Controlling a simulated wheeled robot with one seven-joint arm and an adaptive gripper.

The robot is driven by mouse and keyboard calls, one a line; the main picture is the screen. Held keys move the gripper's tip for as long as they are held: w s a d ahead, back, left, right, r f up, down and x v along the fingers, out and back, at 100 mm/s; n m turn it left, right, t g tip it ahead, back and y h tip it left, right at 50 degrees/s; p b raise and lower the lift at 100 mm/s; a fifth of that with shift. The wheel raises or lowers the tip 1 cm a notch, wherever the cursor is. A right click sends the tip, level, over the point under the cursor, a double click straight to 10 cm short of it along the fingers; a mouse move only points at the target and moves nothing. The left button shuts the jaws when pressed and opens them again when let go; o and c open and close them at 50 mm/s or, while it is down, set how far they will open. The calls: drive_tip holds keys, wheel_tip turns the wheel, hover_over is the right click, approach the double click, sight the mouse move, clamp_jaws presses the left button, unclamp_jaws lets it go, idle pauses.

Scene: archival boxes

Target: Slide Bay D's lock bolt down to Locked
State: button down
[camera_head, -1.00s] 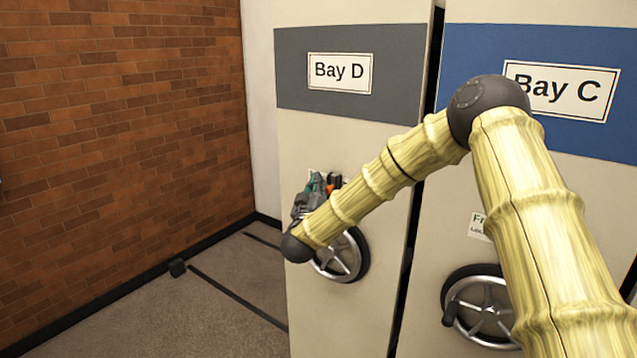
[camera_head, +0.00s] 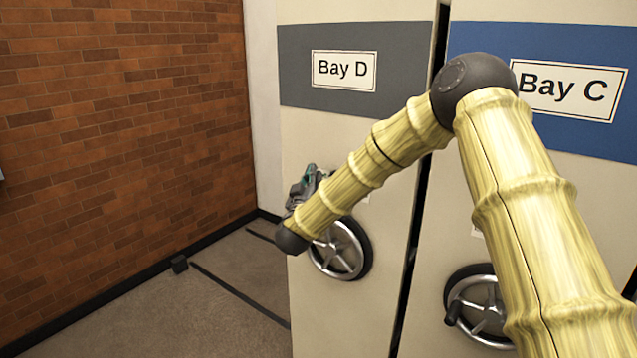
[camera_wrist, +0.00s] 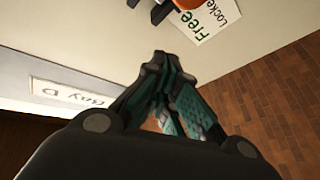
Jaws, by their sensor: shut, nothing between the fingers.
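Bay D's panel (camera_head: 300,135) is cream with a grey band and a "Bay D" sign (camera_head: 344,70); the sign appears upside down in the wrist view (camera_wrist: 75,96). The lock bolt's orange part (camera_wrist: 188,3) shows only at the wrist view's top edge, beside dark fittings and a white "Free / Locked" label (camera_wrist: 203,22). The bolt is hidden in the head view, and its position cannot be told. My gripper (camera_wrist: 161,57) is shut and empty, its fingertips apart from the bolt. In the head view my arm mostly covers my gripper (camera_head: 305,183).
A spoked handwheel (camera_head: 352,262) projects from Bay D just below my wrist. Bay C (camera_head: 550,190) stands to the right with its own handwheel (camera_head: 480,308). A brick wall (camera_head: 120,130) is at left, with open floor (camera_head: 225,290) before it.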

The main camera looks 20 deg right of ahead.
drive_tip(key=b+v, duration=0.3)
drive_tip(key=v, duration=0.7)
drive_tip(key=s+a+f+n+g+y, duration=0.1)
drive_tip(key=s+f+g+y, duration=0.3)
drive_tip(key=f, duration=0.8)
drive_tip(key=s+f+n+g+y, duration=0.15)
drive_tip(key=s+f, duration=0.45)
drive_tip(key=f, duration=0.7)
drive_tip(key=s+a+f+g+y, duration=0.1)
drive_tip(key=s+f+y, duration=0.35)
drive_tip(key=f, duration=0.75)
drive_tip(key=s+d+f+m+g, duration=0.1)
drive_tip(key=s+f+g, duration=0.2)
drive_tip(key=s+f, duration=0.55)
drive_tip(key=s+d+f+g, duration=0.1)
drive_tip(key=s+f+g, duration=0.35)
drive_tip(key=s, duration=0.65)
drive_tip(key=s+d+f+m+g, duration=0.1)
drive_tip(key=s+f+g, duration=0.1)
drive_tip(key=s, duration=0.8)
drive_tip(key=s+d+f+m+g, duration=0.1)
drive_tip(key=s+f+g, duration=0.1)
drive_tip(key=s, duration=0.7)
drive_tip(key=shift+s+d+f+g, duration=0.3)
drive_tip(key=shift+s+d+g, duration=0.05)
drive_tip(key=shift+s+g, duration=0.05)
